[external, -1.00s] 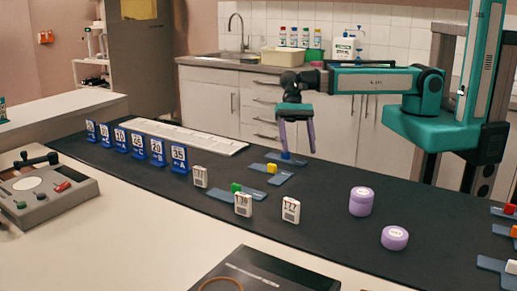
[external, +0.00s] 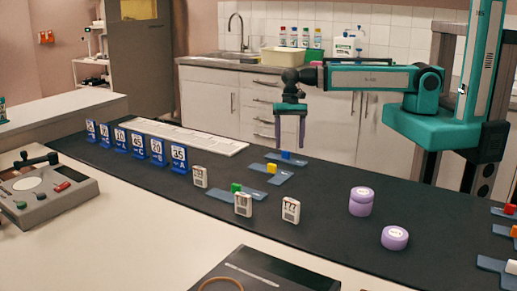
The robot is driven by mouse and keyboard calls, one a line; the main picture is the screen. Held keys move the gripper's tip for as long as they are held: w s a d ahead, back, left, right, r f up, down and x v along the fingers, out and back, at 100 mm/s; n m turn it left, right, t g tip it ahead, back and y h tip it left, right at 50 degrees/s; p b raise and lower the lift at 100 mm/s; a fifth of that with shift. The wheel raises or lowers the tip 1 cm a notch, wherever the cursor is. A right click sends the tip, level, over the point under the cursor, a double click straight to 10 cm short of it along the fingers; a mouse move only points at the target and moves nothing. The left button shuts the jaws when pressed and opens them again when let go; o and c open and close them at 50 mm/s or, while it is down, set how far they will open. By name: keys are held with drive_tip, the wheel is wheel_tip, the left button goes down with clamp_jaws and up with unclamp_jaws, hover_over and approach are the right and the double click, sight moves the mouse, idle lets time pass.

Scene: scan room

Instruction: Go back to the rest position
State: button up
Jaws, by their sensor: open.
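My gripper (external: 290,134) hangs from the end of my teal arm with its two purple-grey fingers pointing down. It is open and empty, in the air above the far side of the black mat (external: 320,205). Below it, a blue block (external: 286,155) sits on a flat blue-grey holder, apart from the fingers. A yellow block (external: 271,169) and a green block (external: 236,187) sit on similar holders nearer the camera.
White numbered tags (external: 243,204) stand on the mat. Blue number cards (external: 179,158) stand in a row at left, before a long white tray (external: 190,137). Purple round containers (external: 361,201) stand at right. A grey device (external: 48,195) is at far left.

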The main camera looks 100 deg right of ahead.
drive_tip(key=s+a+f+n+g+p, duration=0.1)
drive_tip(key=s+a+f+n, duration=0.15)
drive_tip(key=s+f, duration=0.2)
drive_tip(key=s+a+f+n+g+h+p, duration=0.1)
drive_tip(key=s+a+f+n+p, duration=0.15)
drive_tip(key=f, duration=0.35)
drive_tip(key=s+a+f+n+g+p, duration=0.1)
drive_tip(key=s+a+f+n+g, duration=0.1)
drive_tip(key=s+f+n, duration=0.3)
drive_tip(key=s+a+f+n+g+h+p, duration=0.2)
drive_tip(key=s+f+n+p, duration=0.1)
drive_tip(key=s+f+n, duration=0.4)
drive_tip(key=s+f, duration=0.3)
drive_tip(key=s, duration=0.4)
drive_tip(key=shift+s+a+f, duration=0.15)
drive_tip(key=shift+a+f, duration=0.05)
drive_tip(key=shift+a, duration=0.2)
